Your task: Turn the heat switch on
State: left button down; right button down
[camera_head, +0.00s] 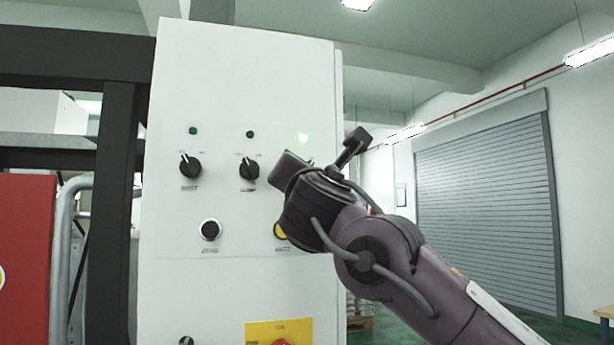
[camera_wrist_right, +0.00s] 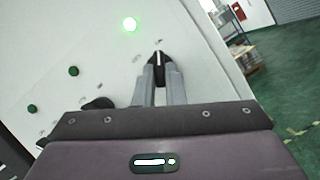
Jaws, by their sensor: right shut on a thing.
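A white control cabinet (camera_head: 237,60) carries a row of black rotary switches with a green lamp above each. The left switch (camera_head: 190,166) and middle switch (camera_head: 249,169) are in plain view; their labels are too small to read surely. The right switch (camera_wrist_right: 159,58) is hidden behind my arm in the head view. In the wrist view my right gripper (camera_wrist_right: 160,70) is shut on it, one finger on each side. The lamp (camera_head: 303,138) above it glows bright green. The left lamp (camera_head: 193,130) and middle lamp (camera_head: 250,134) are dark. My left gripper is not in view.
Below the switches are a black button (camera_head: 210,230) and a yellow button (camera_head: 281,231), partly covered by my right arm. A yellow plate (camera_head: 292,331) with a red button sits lower. A dark frame and red panel (camera_head: 27,255) stand left. Open floor lies right.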

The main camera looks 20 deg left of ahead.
jog(key=shift+d+r, duration=0.15)
jog(key=shift+r, duration=0.15)
jog(key=c, duration=1.8)
grip_release()
jog(key=shift+c, duration=0.2)
jog(key=o, duration=0.3)
jog(key=shift+w+f, duration=0.1)
jog(key=shift+f, duration=0.1)
jog(key=shift+o, duration=0.2)
jog(key=b+v, duration=0.4)
jog(key=v, duration=0.3)
jog(key=shift+s+f, duration=0.15)
jog(key=shift+s, duration=0.2)
